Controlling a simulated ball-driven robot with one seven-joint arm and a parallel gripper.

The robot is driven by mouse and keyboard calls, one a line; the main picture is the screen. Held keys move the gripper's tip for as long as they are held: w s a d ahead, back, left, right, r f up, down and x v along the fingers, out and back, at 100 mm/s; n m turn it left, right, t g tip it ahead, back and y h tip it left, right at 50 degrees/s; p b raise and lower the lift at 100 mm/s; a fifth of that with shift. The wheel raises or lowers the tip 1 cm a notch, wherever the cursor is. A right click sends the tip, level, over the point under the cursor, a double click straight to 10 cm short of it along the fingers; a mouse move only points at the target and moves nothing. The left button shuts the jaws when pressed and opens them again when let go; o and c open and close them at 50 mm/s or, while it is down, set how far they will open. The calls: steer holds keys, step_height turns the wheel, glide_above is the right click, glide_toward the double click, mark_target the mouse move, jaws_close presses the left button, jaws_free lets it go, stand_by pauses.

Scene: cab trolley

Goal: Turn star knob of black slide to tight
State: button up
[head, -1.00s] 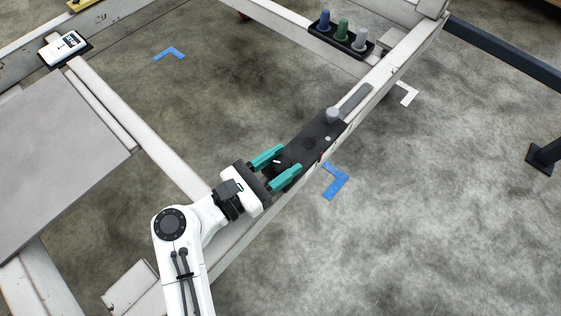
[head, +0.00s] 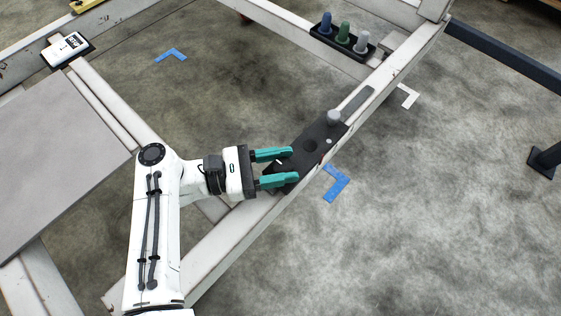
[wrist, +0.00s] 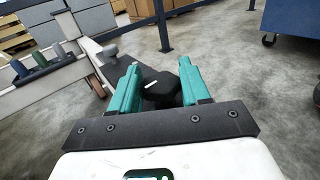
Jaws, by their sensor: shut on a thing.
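The black slide (head: 326,131) lies along the pale frame rail, with a grey knob (head: 334,117) standing at its far end. The black star knob (head: 281,166) with a small white mark sits at its near end. My gripper (head: 280,167) has its teal fingers on either side of the star knob and is shut on it. In the wrist view the star knob (wrist: 160,91) shows between the fingers, its white mark visible on top. The fingers hide part of its sides. The grey knob also shows in the wrist view (wrist: 109,52).
A black tray (head: 341,44) with blue, green and grey pegs stands at the back. A white device (head: 66,46) rests at the far left. A grey panel (head: 62,160) covers the left side. Blue tape (head: 337,184) marks the open floor to the right.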

steer(key=shift+f, duration=0.15)
steer(key=o, duration=1)
steer(key=shift+c, duration=0.2)
steer(key=v, duration=1.1)
